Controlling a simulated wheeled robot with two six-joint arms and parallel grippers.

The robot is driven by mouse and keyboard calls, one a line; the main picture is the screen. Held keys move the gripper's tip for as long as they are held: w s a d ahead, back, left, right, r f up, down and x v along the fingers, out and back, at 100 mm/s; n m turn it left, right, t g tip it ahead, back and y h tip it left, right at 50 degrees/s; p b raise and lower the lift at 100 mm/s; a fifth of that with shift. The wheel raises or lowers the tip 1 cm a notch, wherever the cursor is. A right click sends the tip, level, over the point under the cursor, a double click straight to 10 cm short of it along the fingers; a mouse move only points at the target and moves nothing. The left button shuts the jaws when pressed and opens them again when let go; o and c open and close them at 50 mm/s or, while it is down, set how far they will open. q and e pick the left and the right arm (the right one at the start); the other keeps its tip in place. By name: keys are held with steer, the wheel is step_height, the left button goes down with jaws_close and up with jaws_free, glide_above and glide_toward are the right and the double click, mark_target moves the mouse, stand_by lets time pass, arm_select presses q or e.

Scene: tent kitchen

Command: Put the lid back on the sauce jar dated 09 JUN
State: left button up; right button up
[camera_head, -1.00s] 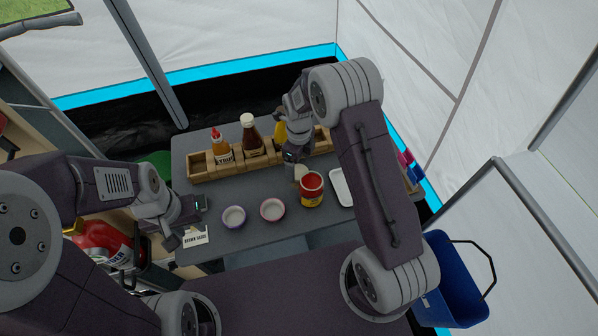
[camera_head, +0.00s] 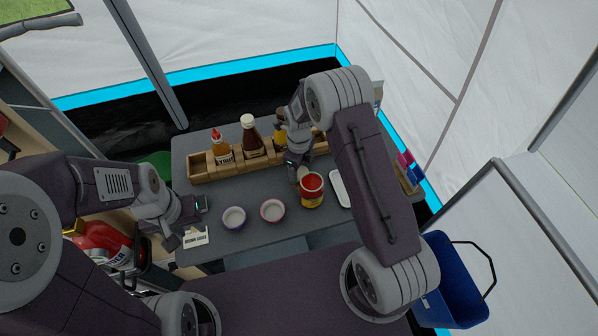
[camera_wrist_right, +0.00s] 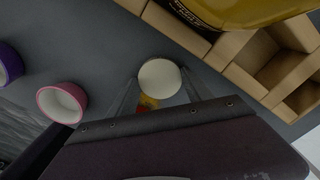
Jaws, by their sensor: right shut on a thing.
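The sauce jar (camera_head: 312,194) stands on the grey table, with a red top and a yellow and red label. No date on it is readable. A cream-white round lid (camera_wrist_right: 160,78) is between the fingertips of my right gripper (camera_wrist_right: 158,90), which is shut on it. In the head view the right gripper (camera_head: 299,168) is just left of the jar's top, partly hidden by its own arm. A small red and yellow part of the jar shows beneath the lid in the wrist view (camera_wrist_right: 147,102). My left gripper (camera_head: 184,222) is at the table's left edge; its jaws are unclear.
A wooden rack (camera_head: 205,171) with several sauce bottles runs along the back. A purple-rimmed bowl (camera_head: 233,218) and a pink-rimmed bowl (camera_head: 272,210) stand left of the jar. A white tray (camera_head: 340,189) lies right of it. A "BROWN SAUCE" card (camera_head: 196,237) stands front left.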

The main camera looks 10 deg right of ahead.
mark_target(299, 173)
step_height(299, 173, up, 10)
stand_by(0.4)
